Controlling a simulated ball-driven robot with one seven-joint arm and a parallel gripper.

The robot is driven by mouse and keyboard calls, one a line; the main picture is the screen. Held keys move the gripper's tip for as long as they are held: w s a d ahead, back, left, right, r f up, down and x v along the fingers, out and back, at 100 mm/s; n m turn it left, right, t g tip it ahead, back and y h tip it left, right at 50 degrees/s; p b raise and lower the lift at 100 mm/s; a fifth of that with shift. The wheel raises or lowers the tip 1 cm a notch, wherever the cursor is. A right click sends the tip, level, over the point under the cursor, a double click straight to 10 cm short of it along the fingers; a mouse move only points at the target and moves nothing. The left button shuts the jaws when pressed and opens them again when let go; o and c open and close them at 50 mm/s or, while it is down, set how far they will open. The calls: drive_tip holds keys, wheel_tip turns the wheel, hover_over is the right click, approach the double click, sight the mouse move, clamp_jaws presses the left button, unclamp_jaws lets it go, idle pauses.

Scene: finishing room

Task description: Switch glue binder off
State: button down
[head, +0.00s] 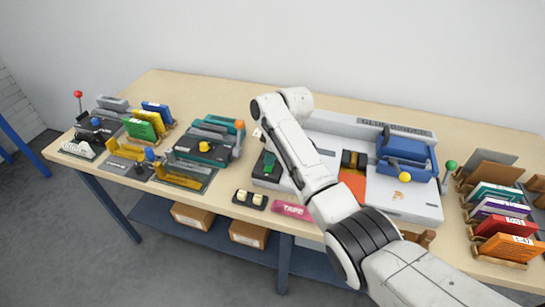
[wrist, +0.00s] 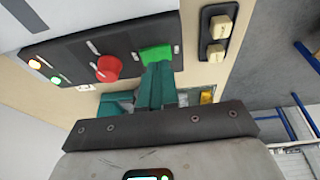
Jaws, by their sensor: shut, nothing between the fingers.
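The glue binder (head: 405,205) is the wide white machine on the right half of the bench, with a blue clamp (head: 407,155) on it. In the wrist view its dark control panel (wrist: 85,50) carries a round red button (wrist: 108,68), a green rocker-like piece (wrist: 157,53), and lit amber (wrist: 35,64) and green (wrist: 56,80) lamps. My gripper (wrist: 158,68) is shut and empty, its teal fingertips at the near edge of the green piece, the red button to their left. I cannot tell if they touch. In the head view my arm hides much of the panel.
A dark block with two cream keys (head: 250,200) and a pink tape piece (head: 291,209) lie at the bench's front edge. A teal machine (head: 205,145) stands left of the binder. Racks of coloured folders (head: 500,222) stand right.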

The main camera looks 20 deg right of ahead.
drive_tip(key=w+v, duration=0.1)
drive_tip(key=v, duration=1.1)
drive_tip(key=shift+r, duration=0.25)
